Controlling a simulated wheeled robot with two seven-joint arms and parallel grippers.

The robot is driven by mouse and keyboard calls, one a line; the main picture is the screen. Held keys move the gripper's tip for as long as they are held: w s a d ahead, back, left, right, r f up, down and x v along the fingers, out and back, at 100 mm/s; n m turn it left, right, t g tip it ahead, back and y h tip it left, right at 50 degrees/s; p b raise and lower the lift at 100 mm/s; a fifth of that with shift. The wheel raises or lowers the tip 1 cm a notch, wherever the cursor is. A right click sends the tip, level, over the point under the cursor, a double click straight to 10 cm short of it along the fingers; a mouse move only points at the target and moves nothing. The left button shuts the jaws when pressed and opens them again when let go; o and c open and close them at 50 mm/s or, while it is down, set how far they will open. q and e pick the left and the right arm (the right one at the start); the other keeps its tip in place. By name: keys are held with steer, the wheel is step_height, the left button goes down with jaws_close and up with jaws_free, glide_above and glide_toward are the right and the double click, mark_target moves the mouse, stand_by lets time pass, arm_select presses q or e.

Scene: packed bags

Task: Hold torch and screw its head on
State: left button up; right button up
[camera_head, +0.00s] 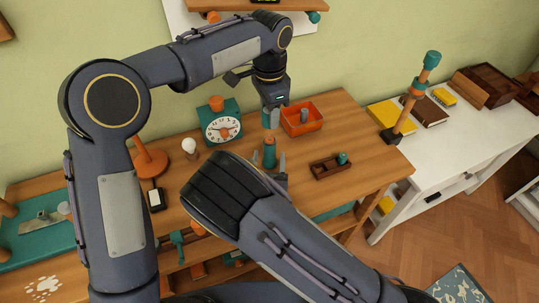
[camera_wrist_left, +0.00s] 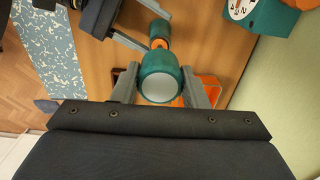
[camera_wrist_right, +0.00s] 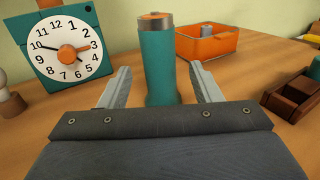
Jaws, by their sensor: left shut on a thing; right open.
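The teal torch body (camera_head: 269,154) stands upright on the wooden table, its orange top end uncovered. It also shows in the right wrist view (camera_wrist_right: 157,62) and the left wrist view (camera_wrist_left: 158,30). My left gripper (camera_head: 271,120) is shut on the teal torch head (camera_wrist_left: 158,78), whose pale round face points at the left wrist camera. The head is above the table and apart from the body, behind it in the head view.
An orange bin (camera_head: 302,118) with a grey cylinder stands right of the torch. A teal clock (camera_head: 221,124) and a light bulb (camera_head: 190,147) are left. A brown wooden tray (camera_head: 331,168) lies to the right. Some bare tabletop (camera_head: 375,150) is free further right.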

steer(key=w, duration=0.4)
steer(key=shift+w+d, duration=0.15)
steer(key=shift+w, duration=0.25)
jaws_close()
arm_select(q)
steer(key=shift+f, duration=2.5)
